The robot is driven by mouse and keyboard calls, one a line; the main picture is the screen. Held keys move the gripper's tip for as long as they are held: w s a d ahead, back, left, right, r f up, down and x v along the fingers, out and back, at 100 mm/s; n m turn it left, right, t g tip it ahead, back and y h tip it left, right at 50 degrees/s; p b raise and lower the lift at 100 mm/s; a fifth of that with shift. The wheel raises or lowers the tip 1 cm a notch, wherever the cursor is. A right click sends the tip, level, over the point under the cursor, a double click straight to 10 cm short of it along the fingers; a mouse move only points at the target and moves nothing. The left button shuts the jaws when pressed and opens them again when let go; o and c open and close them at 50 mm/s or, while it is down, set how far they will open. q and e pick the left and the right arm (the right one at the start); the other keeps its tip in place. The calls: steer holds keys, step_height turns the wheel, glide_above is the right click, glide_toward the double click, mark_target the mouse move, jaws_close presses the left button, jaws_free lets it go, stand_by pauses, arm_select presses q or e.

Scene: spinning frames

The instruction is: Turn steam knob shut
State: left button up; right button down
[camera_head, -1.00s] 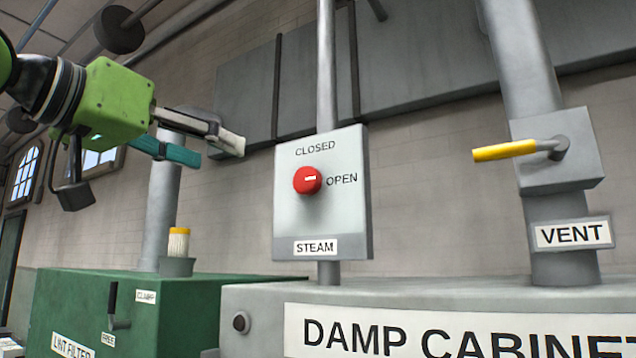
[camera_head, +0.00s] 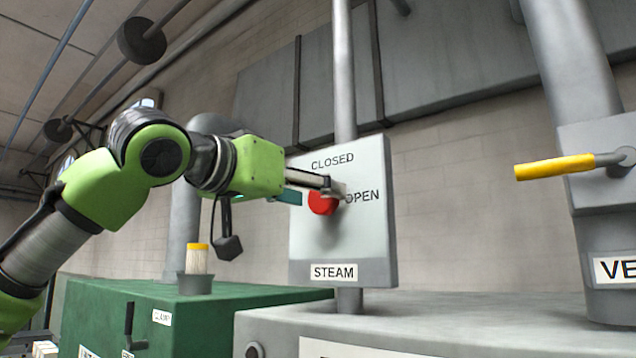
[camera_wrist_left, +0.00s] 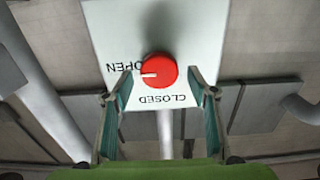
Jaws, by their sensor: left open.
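The red round steam knob (camera_head: 322,203) sits on a pale panel (camera_head: 345,238) marked CLOSED above, OPEN at right and STEAM below. In the left wrist view the panel is upside down, and the white mark on the knob (camera_wrist_left: 158,71) points at OPEN. My left gripper (camera_head: 320,191) is in front of the panel and hides the upper part of the knob in the head view. In the left wrist view its two fingers (camera_wrist_left: 161,80) are apart, one toward each side of the knob, with nothing held. Contact with the knob cannot be told. My right gripper is out of view.
A yellow-handled vent lever (camera_head: 555,167) is at the right. A green cabinet (camera_head: 230,318) with a small lever (camera_head: 129,325) and a yellow-topped cylinder (camera_head: 197,260) stands below left. A grey pipe (camera_head: 344,75) rises behind the panel.

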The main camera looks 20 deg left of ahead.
arm_select(q)
steer(key=shift+w+d+r, duration=0.1)
steer(key=shift+w+d, duration=0.15)
steer(key=shift+w, duration=0.45)
steer(key=shift+c, duration=0.4)
steer(key=c, duration=1)
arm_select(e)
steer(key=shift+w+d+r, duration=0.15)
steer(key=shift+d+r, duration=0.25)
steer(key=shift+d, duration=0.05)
